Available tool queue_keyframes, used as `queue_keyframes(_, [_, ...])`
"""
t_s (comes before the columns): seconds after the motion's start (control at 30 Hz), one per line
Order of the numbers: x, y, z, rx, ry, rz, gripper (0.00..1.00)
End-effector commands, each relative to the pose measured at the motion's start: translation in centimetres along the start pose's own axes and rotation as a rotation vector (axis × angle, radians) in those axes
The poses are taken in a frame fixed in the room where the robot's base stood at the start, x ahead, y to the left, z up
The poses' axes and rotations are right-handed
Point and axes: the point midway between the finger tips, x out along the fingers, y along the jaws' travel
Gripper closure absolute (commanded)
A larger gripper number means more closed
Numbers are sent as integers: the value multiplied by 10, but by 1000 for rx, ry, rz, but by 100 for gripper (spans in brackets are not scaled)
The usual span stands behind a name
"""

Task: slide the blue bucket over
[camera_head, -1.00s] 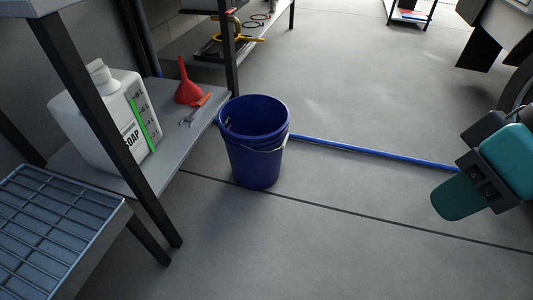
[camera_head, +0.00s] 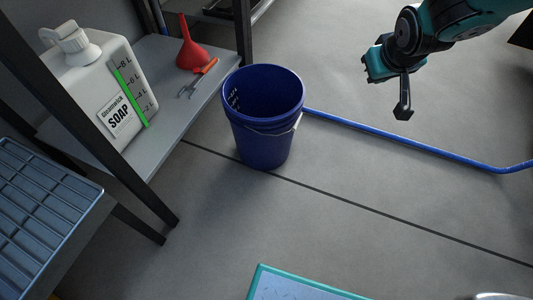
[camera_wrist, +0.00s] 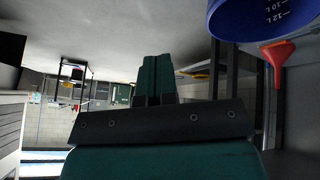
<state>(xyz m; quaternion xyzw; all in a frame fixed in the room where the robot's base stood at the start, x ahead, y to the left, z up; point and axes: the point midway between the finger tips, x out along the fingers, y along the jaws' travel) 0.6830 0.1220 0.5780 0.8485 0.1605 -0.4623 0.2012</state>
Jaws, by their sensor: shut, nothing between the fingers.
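The blue bucket (camera_head: 262,140) stands upright on the grey floor beside a low shelf. Its thin handle hangs down at the front and right. It looks empty inside, with white level marks. Part of it shows at the upper right of the wrist view (camera_wrist: 250,22). My gripper (camera_head: 403,110) hangs to the right of the bucket, apart from it, with clear space between. In the wrist view, its two teal fingers (camera_wrist: 152,75) are together with nothing between them.
A shelf (camera_head: 190,105) left of the bucket holds a white soap jug (camera_head: 100,90), a red funnel (camera_head: 190,50) and an orange-handled tool (camera_head: 203,73). A blue pipe (camera_head: 400,140) runs along the floor behind the bucket to the right. Floor in front is open.

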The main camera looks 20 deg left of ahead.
Motion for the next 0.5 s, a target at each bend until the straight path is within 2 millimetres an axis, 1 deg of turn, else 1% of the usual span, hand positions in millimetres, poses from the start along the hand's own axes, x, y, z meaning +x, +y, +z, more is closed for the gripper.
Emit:
queue_keyframes(0.03, [36,-11,-4,-44,30,50,100])
queue_keyframes(0.07, [53,-14,-9,-70,57,85,100])
queue_keyframes(0.1, [76,-21,-14,-109,97,129,100])
queue_keyframes(0.13, [92,-28,-17,-143,127,162,100])
queue_keyframes(0.17, [108,-35,-19,-178,159,192,100])
queue_keyframes(0.2, [127,-45,-21,-226,203,232,100])
queue_keyframes(0.27, [155,-64,-20,-307,270,288,100])
queue_keyframes(0.3, [171,-79,-17,-364,319,321,100])
queue_keyframes(0.37, [194,-101,-10,-455,394,368,100])
queue_keyframes(0.4, [208,-117,-3,-519,446,397,100])
queue_keyframes(0.47, [224,-140,10,-615,522,434,100])
queue_keyframes(0.5, [232,-155,20,-675,572,454,100])
